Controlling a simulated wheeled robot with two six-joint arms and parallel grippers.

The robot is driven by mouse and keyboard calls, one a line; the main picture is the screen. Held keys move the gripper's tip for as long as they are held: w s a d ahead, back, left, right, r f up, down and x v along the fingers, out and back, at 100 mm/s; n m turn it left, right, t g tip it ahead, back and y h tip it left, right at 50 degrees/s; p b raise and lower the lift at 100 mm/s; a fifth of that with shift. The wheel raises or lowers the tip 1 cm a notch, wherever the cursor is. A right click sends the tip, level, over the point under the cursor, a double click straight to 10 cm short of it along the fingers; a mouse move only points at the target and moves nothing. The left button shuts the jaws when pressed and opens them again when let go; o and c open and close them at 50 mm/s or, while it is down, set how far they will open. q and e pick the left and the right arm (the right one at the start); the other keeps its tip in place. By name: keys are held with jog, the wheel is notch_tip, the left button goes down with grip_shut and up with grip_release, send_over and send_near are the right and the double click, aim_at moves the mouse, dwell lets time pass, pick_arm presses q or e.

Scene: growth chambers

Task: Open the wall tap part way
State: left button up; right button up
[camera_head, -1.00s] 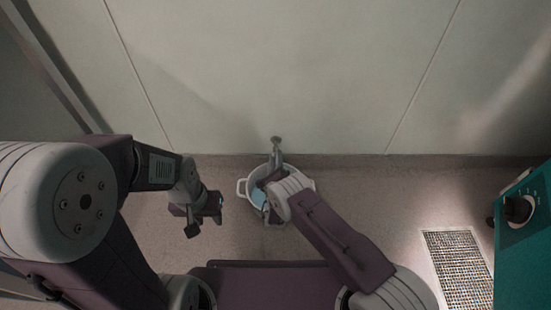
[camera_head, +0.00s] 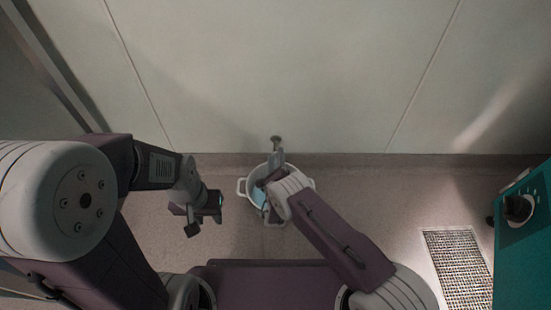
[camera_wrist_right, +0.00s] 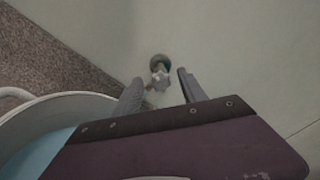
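The wall tap (camera_head: 276,140) sticks out of the wall low down, just above the floor line in the head view. In the right wrist view the tap (camera_wrist_right: 160,74) shows its round wall flange and pale handle between my finger tips. My right gripper (camera_head: 275,160) is at the tap, above the white tub. In the right wrist view its two fingers (camera_wrist_right: 160,90) stand apart, one on each side of the tap; I cannot tell whether either touches it.
A white tub (camera_head: 241,187) with handles and a blue inside stands on the floor under the tap. It also shows in the right wrist view (camera_wrist_right: 50,108). A floor grate (camera_head: 458,268) and a teal cabinet (camera_head: 525,250) with a black knob are at right.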

jog(key=s+p, duration=0.6)
jog(key=s, duration=0.3)
